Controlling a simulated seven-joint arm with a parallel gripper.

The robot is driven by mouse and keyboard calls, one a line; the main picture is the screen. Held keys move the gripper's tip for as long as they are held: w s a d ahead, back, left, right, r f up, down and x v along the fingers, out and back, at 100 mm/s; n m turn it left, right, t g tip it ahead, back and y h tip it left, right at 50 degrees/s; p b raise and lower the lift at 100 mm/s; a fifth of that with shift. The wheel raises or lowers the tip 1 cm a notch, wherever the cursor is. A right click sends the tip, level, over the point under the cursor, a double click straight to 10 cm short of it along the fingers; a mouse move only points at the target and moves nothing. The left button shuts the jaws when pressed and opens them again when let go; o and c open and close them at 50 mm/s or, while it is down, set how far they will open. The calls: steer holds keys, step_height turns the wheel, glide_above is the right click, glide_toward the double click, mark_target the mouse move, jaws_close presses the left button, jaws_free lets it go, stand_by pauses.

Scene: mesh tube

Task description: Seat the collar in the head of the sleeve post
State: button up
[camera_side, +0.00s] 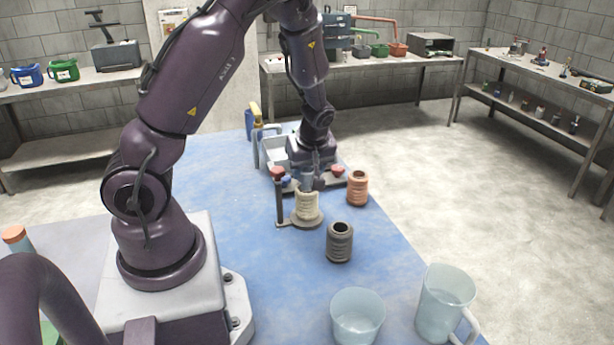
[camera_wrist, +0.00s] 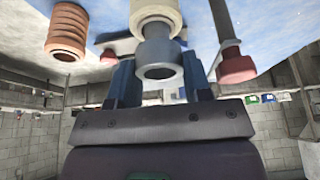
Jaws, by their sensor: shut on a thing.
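My gripper (camera_side: 309,183) is shut on a blue-grey collar (camera_wrist: 158,57), a short hollow ring held between the two fingers in the wrist view. The cream sleeve post (camera_side: 307,207) stands upright on a round base on the blue table, directly below my gripper. Its head (camera_wrist: 156,11) lines up closely with the far end of the collar in the wrist view. The collar is at or just over the head; I cannot tell whether it touches or has entered. In the side view my fingers largely hide the collar.
A red-topped rod (camera_side: 279,195) stands close left of the post. An orange ribbed cylinder (camera_side: 357,189) is to the right, a dark grey one (camera_side: 340,243) in front. A clear cup (camera_side: 357,318) and jug (camera_side: 445,302) stand nearer. A pale bin (camera_side: 274,152) is behind.

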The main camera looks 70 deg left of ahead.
steer(key=shift+f, duration=1.05)
steer(key=shift+f, duration=0.1)
steer(key=o, duration=1)
steer(key=v, duration=1.2)
steer(key=s+d+r+m+t+h, duration=0.1)
steer(key=s+d+r+m+t, duration=0.1)
steer(key=s+d+r+m, duration=0.1)
steer(key=s+d+r+m+t+h, duration=0.1)
steer(key=s+d+r+m+h, duration=0.1)
steer(key=d+r+m, duration=0.4)
steer(key=s+d+r+m+t+h, duration=0.1)
steer(key=s+d+r+m, duration=0.3)
steer(key=d+m, duration=0.4)
steer(key=shift+s+r+m+t, duration=0.25)
steer(key=shift+s+m+t, duration=0.25)
steer(key=shift+t, duration=0.3)
